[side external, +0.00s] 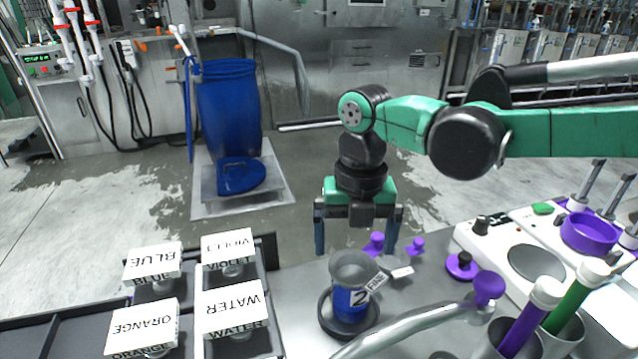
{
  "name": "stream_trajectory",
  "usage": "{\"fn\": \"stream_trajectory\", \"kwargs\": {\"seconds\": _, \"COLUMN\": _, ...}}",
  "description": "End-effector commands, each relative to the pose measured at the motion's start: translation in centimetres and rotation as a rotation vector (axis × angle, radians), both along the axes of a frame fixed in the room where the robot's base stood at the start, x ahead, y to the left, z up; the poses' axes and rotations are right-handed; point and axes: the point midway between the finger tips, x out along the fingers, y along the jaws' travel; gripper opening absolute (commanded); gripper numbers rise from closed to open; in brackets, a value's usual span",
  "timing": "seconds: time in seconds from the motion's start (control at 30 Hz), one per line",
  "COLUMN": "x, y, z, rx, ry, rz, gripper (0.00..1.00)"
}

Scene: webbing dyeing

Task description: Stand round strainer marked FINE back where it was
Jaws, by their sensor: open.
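The round grey strainer (353,262) sits in the mouth of a blue cup (343,300) marked 2. A tag reading FINE (376,282) sticks out at its right side, tilted. The cup stands in a dark round base (325,318) on the grey bench. My gripper (356,250) points down with its fingers wide apart, one to the left of the strainer and one to the right in this view. I see nothing held between them. Whether the fingers are level with the strainer or behind it I cannot tell.
A round grey piece with a pale tag (401,272) lies close to the cup's right, by purple knobs (375,243). A grey curved pipe (420,318) crosses in front. Labelled lidded boxes (232,310) stand at left. A white hotplate unit (495,245) is at right.

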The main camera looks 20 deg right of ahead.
Motion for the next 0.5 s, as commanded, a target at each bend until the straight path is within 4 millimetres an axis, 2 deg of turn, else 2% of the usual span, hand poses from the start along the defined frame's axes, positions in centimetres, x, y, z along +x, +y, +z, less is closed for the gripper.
{"fn": "stream_trajectory", "kwargs": {"seconds": 0.23, "x": 0.0, "y": 0.0, "z": -3.4, "rx": 0.004, "ry": -0.001, "rz": -0.004, "gripper": 1.0}}
{"fn": "stream_trajectory", "kwargs": {"seconds": 0.5, "x": 0.0, "y": -0.1, "z": -4.5, "rx": 0.005, "ry": -0.002, "rz": -0.006, "gripper": 1.0}}
